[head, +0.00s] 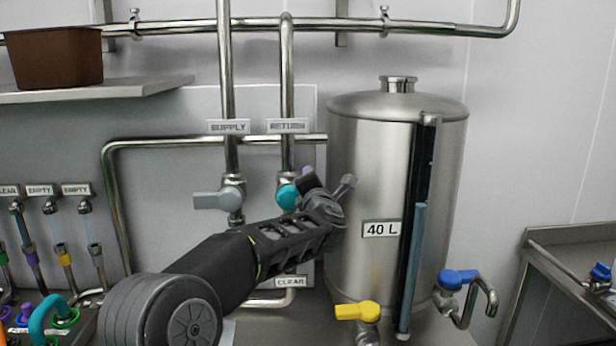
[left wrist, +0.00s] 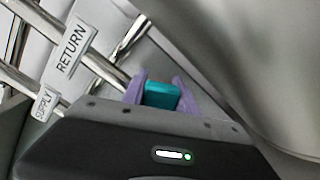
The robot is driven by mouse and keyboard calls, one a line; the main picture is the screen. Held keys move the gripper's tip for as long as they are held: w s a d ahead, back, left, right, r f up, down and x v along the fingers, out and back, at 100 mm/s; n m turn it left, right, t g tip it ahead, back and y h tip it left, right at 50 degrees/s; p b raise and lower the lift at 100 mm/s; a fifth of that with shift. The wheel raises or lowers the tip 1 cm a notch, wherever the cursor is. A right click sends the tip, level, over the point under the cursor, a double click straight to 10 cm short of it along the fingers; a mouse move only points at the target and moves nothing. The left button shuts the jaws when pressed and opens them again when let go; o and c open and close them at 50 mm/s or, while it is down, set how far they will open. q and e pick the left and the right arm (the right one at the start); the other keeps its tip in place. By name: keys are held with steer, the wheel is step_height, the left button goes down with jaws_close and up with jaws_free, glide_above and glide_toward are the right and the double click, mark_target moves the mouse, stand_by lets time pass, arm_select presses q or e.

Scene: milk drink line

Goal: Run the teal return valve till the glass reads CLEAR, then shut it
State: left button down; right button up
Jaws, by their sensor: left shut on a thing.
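The teal return valve (head: 288,196) sits on the pipe under the RETURN sign (head: 287,126), left of the steel tank. My left gripper (head: 307,176) is at this valve, and its arm covers part of it and the pipe below. In the left wrist view the teal handle (left wrist: 161,95) is between the purple fingers of my left gripper (left wrist: 158,92), which are shut on it. How far the valve is turned I cannot tell. A plate reading CLEAR (head: 290,282) shows below my forearm; the glass itself is not distinguishable. My right gripper is not in view.
The grey supply valve (head: 218,200) is close on the left. The steel tank (head: 365,165), marked 40 L, stands close on the right, with a yellow valve (head: 357,311) and a blue valve (head: 458,277) low down. A brown bin (head: 58,58) sits on a shelf.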

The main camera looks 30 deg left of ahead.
arm_select(q)
steer(key=shift+w+d+f+m, duration=0.15)
steer(key=shift+f+m, duration=0.45)
steer(key=shift+m, duration=0.45)
steer(key=shift+w+d+f+m, duration=0.1)
steer(key=shift+f+m, duration=0.45)
steer(key=shift+m, duration=0.45)
steer(key=shift+w+d+f+m, duration=0.15)
steer(key=shift+f+m, duration=0.45)
steer(key=shift+m, duration=0.45)
steer(key=shift+s, duration=0.1)
steer(key=c, duration=1)
jaws_free()
steer(key=shift+o, duration=0.2)
steer(key=b+v, duration=0.2)
steer(key=v, duration=0.6)
steer(key=shift+b, duration=0.3)
